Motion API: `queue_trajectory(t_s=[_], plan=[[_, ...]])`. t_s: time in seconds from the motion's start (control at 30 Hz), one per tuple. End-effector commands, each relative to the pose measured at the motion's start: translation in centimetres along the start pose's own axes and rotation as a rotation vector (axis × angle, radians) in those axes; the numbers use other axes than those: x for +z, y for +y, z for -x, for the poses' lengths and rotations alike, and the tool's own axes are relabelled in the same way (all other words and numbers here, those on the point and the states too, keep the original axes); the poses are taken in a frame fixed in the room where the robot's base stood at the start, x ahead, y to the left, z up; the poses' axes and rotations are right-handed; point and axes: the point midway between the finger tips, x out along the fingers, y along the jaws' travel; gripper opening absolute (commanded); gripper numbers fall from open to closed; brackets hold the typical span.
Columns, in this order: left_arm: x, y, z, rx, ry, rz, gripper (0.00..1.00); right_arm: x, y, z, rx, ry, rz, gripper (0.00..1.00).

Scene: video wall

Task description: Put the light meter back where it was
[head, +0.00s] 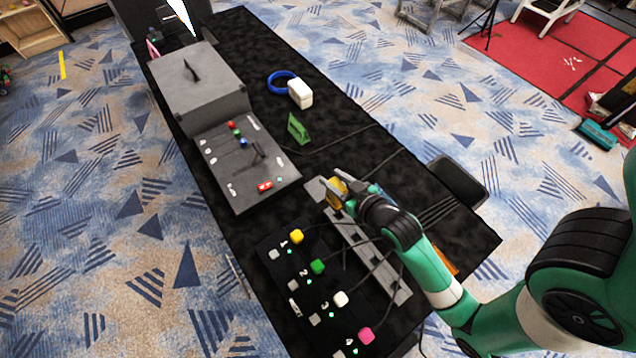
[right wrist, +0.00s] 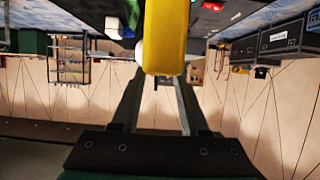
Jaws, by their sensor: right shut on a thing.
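My right gripper (head: 342,190) is shut on a yellow object, which I take to be the light meter (head: 336,193). It is above the black table near the far end of a long grey slotted strip (head: 368,252). In the right wrist view the yellow body of the light meter (right wrist: 165,38) stands between my finger ends and hides what is behind it. Whether it touches the strip cannot be told. My left gripper is not in view.
A grey control panel (head: 262,187) and grey box (head: 197,88) stand at left. A panel with coloured buttons (head: 317,267) and cables lies in front. A blue ring (head: 281,82), white block (head: 300,93) and green card (head: 298,128) are farther back. The table's right side is mostly clear.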

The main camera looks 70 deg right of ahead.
Motion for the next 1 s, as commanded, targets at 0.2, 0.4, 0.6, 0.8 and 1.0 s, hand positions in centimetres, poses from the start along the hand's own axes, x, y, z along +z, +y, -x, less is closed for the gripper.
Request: queue_trajectory(t_s=[0.2,0.4,0.6,0.8,1.0], plan=[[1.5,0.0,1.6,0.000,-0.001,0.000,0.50,0.3,1.5,-6.5,0.003,0.005,-0.002,0.00],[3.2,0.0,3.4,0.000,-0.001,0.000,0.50,2.4,2.4,-12.0,0.001,0.000,-0.001,0.00],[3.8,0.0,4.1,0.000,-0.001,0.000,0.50,3.3,2.9,-14.5,0.001,0.002,0.000,0.00],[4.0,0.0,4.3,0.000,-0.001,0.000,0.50,3.6,3.0,-15.1,0.001,0.003,0.000,0.00],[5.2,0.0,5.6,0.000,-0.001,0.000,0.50,6.5,3.0,-16.5,0.000,0.001,0.000,0.00]])
